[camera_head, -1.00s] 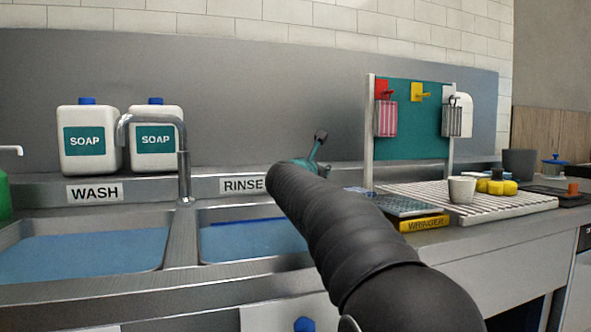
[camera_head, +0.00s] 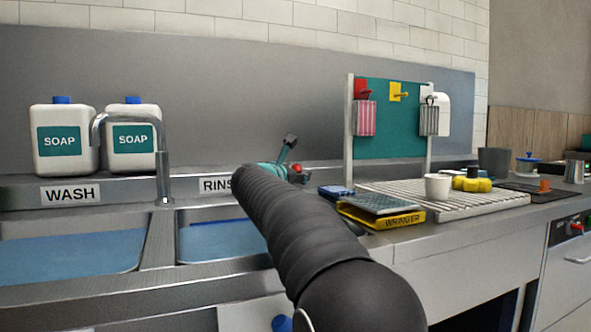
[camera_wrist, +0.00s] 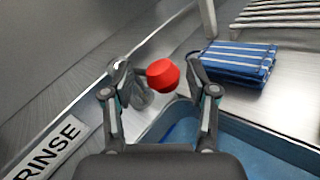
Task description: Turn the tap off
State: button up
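A red knob (camera_wrist: 162,74) on a grey metal stem, apparently the tap's handle, shows in the wrist view between the two fingers of my gripper (camera_wrist: 158,64). The fingers stand apart on its left and right; the left finger is close to it, and I cannot tell whether it touches. In the head view a small red part of the knob (camera_head: 297,171) shows beside my gripper (camera_head: 290,155), whose body is partly hidden by my dark arm. A curved metal spout (camera_head: 161,165) stands left of it between two sinks. I see no clear water stream.
The RINSE sink (camera_head: 215,238) lies below my arm, the WASH sink (camera_head: 70,245) to its left. A yellow wringer (camera_head: 395,219), a drying rack (camera_head: 450,205) and a white cup (camera_head: 437,187) stand further right.

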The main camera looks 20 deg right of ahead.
jog(key=shift+s+r, duration=0.2)
jog(key=shift+r, duration=0.15)
jog(key=shift+s+a+r, duration=0.1)
jog(key=shift+s+a, duration=0.2)
jog(key=shift+s, duration=0.1)
jog(key=v, duration=1.1)
jog(key=shift+f, duration=0.25)
